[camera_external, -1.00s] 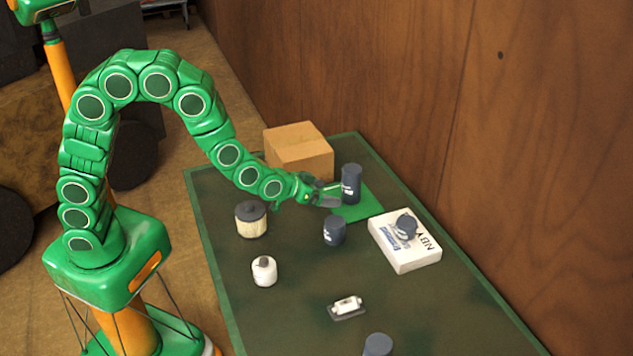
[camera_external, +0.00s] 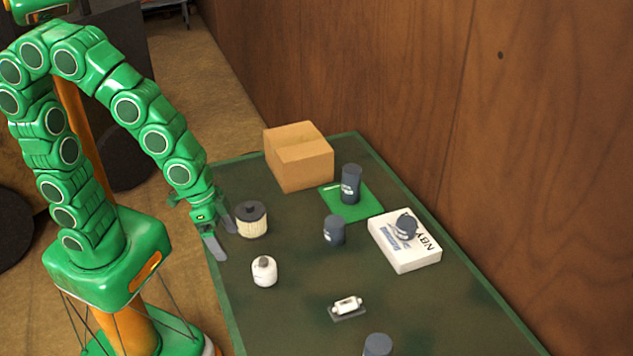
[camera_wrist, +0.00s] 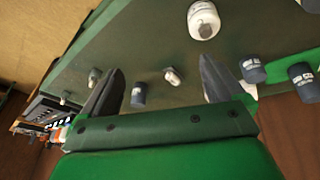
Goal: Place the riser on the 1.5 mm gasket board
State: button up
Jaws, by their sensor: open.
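The pictures do not name the riser; a tall dark grey cylinder (camera_external: 350,184) with a white label best fits it. It stands upright on a flat green sheet (camera_external: 367,206), probably the gasket board; its thickness marking is not readable. Both show at the right of the wrist view, cylinder (camera_wrist: 301,78) and sheet (camera_wrist: 282,68). My gripper (camera_external: 226,246) is open and empty at the table's left edge, beside a cream canister, well away from the cylinder. Its two fingers are spread apart in the wrist view (camera_wrist: 162,68).
A cardboard box (camera_external: 300,163) stands behind the sheet.

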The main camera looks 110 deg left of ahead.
jog(key=s+d+r+m+g, duration=0.1)
jog(key=s+d+r+g, duration=0.1)
jog(key=s, duration=0.6)
jog(key=s+d+r+m+g, duration=0.1)
jog(key=s+d+r+g, duration=0.1)
jog(key=s, duration=0.6)
jog(key=s+d+r+m+g, duration=0.1)
jog(key=s+d+r+g, duration=0.1)
jog(key=s, duration=0.6)
jog(key=shift+s+d+m, duration=0.3)
jog(key=shift+d+m, duration=0.1)
